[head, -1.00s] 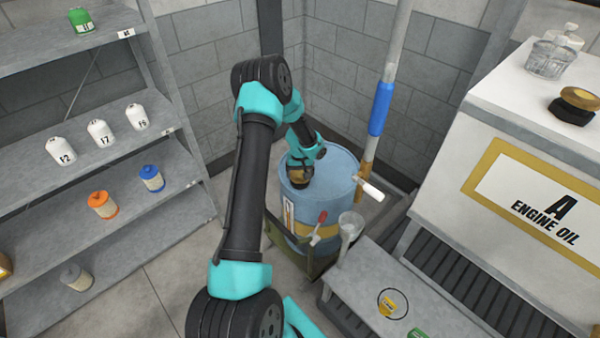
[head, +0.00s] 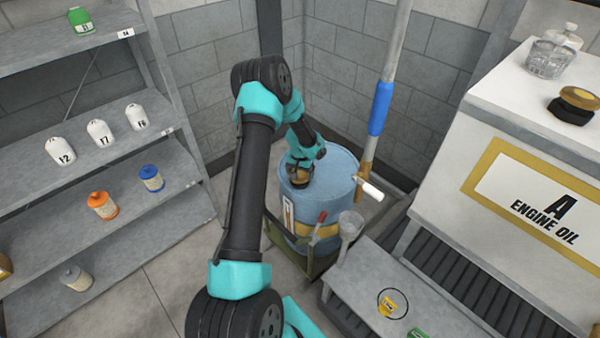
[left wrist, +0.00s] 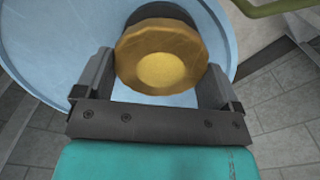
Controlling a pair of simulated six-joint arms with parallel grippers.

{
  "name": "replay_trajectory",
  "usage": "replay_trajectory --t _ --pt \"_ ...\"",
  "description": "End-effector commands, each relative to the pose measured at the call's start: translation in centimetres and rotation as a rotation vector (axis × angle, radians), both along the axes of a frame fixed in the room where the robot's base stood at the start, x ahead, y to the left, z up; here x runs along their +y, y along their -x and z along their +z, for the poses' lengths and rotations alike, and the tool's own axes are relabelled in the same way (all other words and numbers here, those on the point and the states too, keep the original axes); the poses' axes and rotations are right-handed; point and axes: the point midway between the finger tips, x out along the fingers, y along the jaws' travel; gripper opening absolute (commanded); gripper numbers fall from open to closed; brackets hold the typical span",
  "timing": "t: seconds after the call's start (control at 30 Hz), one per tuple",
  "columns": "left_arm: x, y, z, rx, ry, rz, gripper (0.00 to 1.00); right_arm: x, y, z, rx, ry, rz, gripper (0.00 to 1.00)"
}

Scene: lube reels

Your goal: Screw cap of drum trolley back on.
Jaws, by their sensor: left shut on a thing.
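The drum (head: 335,180) is blue with a yellow band and stands upright on the dark trolley (head: 318,268). My left gripper (head: 299,182) is at the left part of the drum's top. It is shut on a brass-coloured cap (head: 300,178). In the left wrist view the round cap (left wrist: 163,62) sits between the two fingers of my left gripper (left wrist: 160,75), with a dark part under it and the blue drum top (left wrist: 60,40) around it. Whether the cap's underside touches the drum cannot be told. My right gripper is not in view.
A pump pole with a blue grip (head: 381,108) and a white handle (head: 370,189) rise at the drum's right. A grey bench (head: 365,275) and the engine oil cabinet (head: 480,150) stand right. A second brass-and-black cap (head: 577,100) lies on the cabinet. Shelves (head: 150,205) stand left.

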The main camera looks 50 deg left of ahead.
Motion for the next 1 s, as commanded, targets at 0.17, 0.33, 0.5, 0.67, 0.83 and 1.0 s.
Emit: replay_trajectory --t 0.17,0.33,0.5,0.67,0.83,1.0 --pt "-0.05 0.01 -0.05 0.001 0.0 -0.076 0.63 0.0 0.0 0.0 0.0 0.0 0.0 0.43" --pt "-0.05 0.02 -0.06 0.001 0.0 -0.144 0.63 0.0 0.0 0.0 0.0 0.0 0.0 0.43" --pt "-0.04 0.02 -0.05 0.001 0.0 -0.195 0.63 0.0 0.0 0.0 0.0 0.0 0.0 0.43" --pt "-0.03 0.03 -0.05 0.001 0.0 -0.193 0.91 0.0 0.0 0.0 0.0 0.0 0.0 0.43" --pt "-0.03 0.02 -0.04 0.001 0.0 -0.193 1.0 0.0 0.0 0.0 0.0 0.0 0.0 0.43" --pt "-0.03 0.01 -0.02 0.0 0.0 -0.193 1.0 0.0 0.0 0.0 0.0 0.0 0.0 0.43"
